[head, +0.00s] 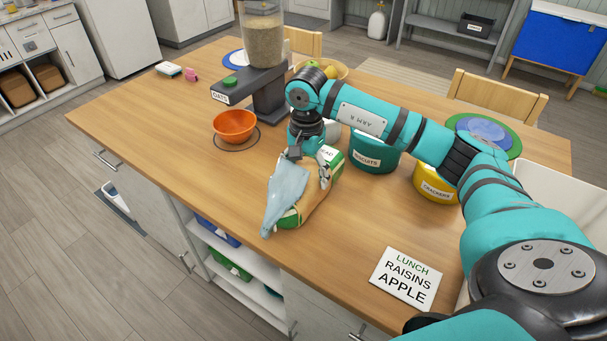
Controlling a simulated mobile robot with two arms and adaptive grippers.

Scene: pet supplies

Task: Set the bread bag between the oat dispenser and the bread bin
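The bread bag (287,190), pale blue with brown and green parts, is near the table's front edge. My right gripper (309,165) is above its upper end with fingers at the bag; I cannot tell if they grip it, or if the bag rests on the table. The oat dispenser (268,92), with a clear hopper and an "OATS" label, stands behind and to the left. A white and green piece lettered "READ" (329,154) shows right behind the bag. I cannot tell if it belongs to the bread bin, which is largely hidden by my arm. My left gripper is not in view.
An orange bowl (234,125) sits by the dispenser. A green biscuits bin (374,157) and a yellow crackers bin (434,187) stand to the right. A lunch card (406,278) lies at the front right.

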